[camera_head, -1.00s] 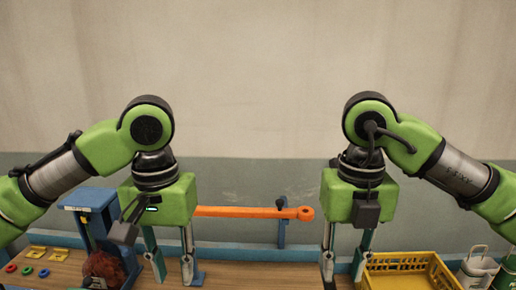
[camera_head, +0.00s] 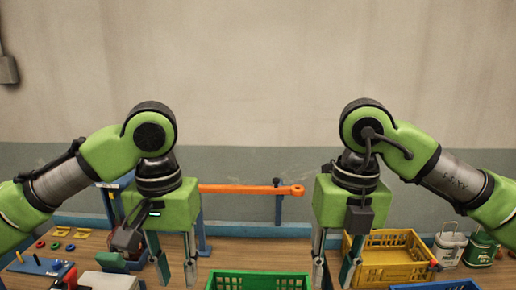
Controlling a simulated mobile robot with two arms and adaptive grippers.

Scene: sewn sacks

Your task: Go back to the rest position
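My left gripper (camera_head: 177,274) hangs pointing down at the left of the head view. Its two fingers are apart with nothing between them. My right gripper (camera_head: 335,272) hangs pointing down to the right of the middle, also with its fingers apart and empty. Both arms are bent at the elbow and held level with each other. The wooden table (camera_head: 245,254) is behind and below the fingers. No sack can be made out in the view.
A green crate (camera_head: 258,280) shows at the bottom between the grippers. A yellow crate (camera_head: 410,272) is just right of my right gripper, with a white canister (camera_head: 448,247) and a green canister (camera_head: 481,248) beyond. An orange bar (camera_head: 250,190) spans behind.

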